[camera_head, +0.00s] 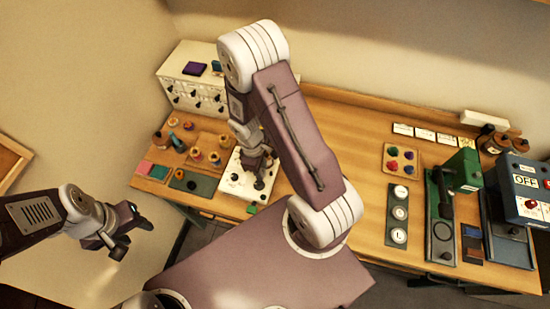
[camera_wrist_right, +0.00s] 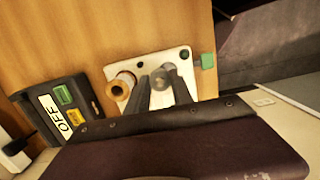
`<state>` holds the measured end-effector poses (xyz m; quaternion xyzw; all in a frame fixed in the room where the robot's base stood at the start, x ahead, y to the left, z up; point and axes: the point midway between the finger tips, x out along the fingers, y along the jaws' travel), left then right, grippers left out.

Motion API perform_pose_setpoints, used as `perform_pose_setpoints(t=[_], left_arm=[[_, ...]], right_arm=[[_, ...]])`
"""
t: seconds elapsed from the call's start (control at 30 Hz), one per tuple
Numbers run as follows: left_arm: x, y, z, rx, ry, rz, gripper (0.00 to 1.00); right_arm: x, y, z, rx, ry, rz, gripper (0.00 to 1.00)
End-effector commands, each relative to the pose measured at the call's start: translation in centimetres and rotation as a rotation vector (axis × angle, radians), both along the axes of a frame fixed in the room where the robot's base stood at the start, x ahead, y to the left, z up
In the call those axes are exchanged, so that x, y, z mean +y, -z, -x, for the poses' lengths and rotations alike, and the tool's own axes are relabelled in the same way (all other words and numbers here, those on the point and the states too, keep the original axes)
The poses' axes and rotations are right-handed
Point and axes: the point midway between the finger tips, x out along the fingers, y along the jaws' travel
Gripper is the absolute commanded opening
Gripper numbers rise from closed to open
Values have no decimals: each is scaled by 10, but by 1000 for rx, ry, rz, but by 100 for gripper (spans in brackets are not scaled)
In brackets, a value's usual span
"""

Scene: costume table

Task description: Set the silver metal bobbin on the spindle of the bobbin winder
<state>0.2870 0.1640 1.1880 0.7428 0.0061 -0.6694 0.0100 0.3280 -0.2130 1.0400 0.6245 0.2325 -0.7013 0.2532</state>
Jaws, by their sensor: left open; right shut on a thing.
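The bobbin winder appears to be the white plate (camera_head: 234,186) under my right gripper; its plate also shows in the right wrist view (camera_wrist_right: 183,55). A copper-coloured spool (camera_wrist_right: 120,87) stands on its left part there. My right gripper (camera_wrist_right: 168,84) is shut on a grey round piece, apparently the silver metal bobbin (camera_wrist_right: 161,77), over the plate. The spindle is hidden, so I cannot tell whether the bobbin is around it or above it. My left gripper (camera_head: 118,240) is open and empty, off the table's front left.
A dark box marked OFF (camera_wrist_right: 60,118) lies beside the plate in the right wrist view. A white drawer cabinet (camera_head: 190,92) and several spools (camera_head: 196,155) stand at the left. A blue OFF box (camera_head: 525,185) stands at far right.

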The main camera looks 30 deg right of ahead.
Motion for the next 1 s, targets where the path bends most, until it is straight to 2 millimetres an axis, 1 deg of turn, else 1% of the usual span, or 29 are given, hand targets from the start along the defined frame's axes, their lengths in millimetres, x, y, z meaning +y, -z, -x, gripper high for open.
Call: perform_pose_setpoints(t=[0.17, 0.27, 0.37, 0.6, 0.7, 0.8, 1.0], left_arm=[[0, 2, 0, 1, -1, 0, 47], [0, 8, 0, 1, -1, 0, 47], [0, 17, 0, 1, -1, 0, 47], [1, 47, 0, 1, 0, 0, 47], [1, 55, 0, 1, 0, 0, 47], [1, 57, 0, 1, 0, 0, 47], [1, 55, 0, 1, 0, 0, 47]], right_arm=[[1, 2, 0, 0, -6, 0, 0], [1, 8, 0, 0, -6, -1, 0], [1, 18, 0, 0, -5, 0, 0], [2, 49, 0, 0, -6, -1, 0], [2, 58, 0, 0, -6, -1, 0], [2, 60, 0, 0, -6, 0, 0], [2, 58, 0, 0, -6, -1, 0]])
